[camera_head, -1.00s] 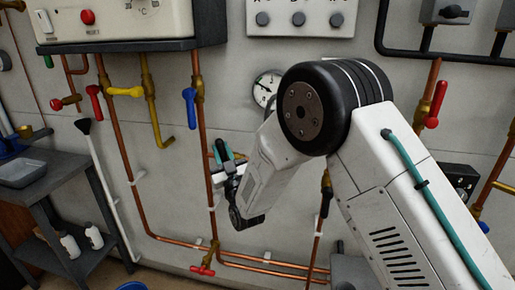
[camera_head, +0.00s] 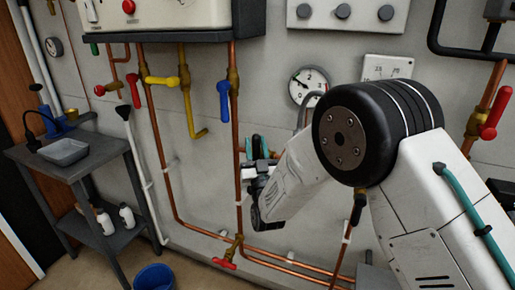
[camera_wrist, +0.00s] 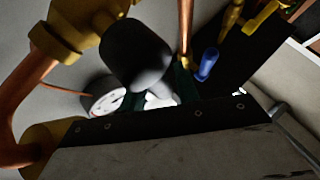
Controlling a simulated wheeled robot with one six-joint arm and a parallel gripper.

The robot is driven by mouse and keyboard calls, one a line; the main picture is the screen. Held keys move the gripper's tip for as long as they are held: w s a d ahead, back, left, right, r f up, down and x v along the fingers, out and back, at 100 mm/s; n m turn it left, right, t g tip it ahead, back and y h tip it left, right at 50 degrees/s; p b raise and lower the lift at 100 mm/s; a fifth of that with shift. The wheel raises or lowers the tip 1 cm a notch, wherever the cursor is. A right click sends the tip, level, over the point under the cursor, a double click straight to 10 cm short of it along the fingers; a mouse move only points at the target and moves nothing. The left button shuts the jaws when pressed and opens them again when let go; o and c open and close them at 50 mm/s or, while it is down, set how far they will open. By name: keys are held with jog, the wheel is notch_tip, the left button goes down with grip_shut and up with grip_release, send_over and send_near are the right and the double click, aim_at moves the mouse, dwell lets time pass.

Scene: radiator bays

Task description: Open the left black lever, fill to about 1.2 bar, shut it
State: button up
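A black rounded lever handle (camera_wrist: 135,55) hangs close in front of my gripper (camera_wrist: 157,84) in the wrist view, next to a brass valve body (camera_wrist: 92,22). The two green fingers stand apart below and beside the handle; contact cannot be told. A second black lever (camera_head: 358,209) hangs right of my forearm. The round white gauge (camera_head: 309,85) is on the wall; its needle is too small to read exactly. It also shows in the wrist view (camera_wrist: 107,99).
Red (camera_head: 134,91), yellow (camera_head: 161,81) and blue (camera_head: 224,101) levers are on pipes below the boiler (camera_head: 165,20). A low red tap (camera_head: 224,263) sits near the floor. A grey bench (camera_head: 97,150) and blue bucket (camera_head: 155,277) are at left.

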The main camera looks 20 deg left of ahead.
jog(key=shift+o, duration=0.5)
jog(key=shift+d+f, duration=0.1)
jog(key=shift+f, duration=0.05)
jog(key=v, duration=0.7)
jog(key=shift+s, duration=0.25)
jog(key=shift+d+f, duration=0.1)
jog(key=shift+f, duration=0.05)
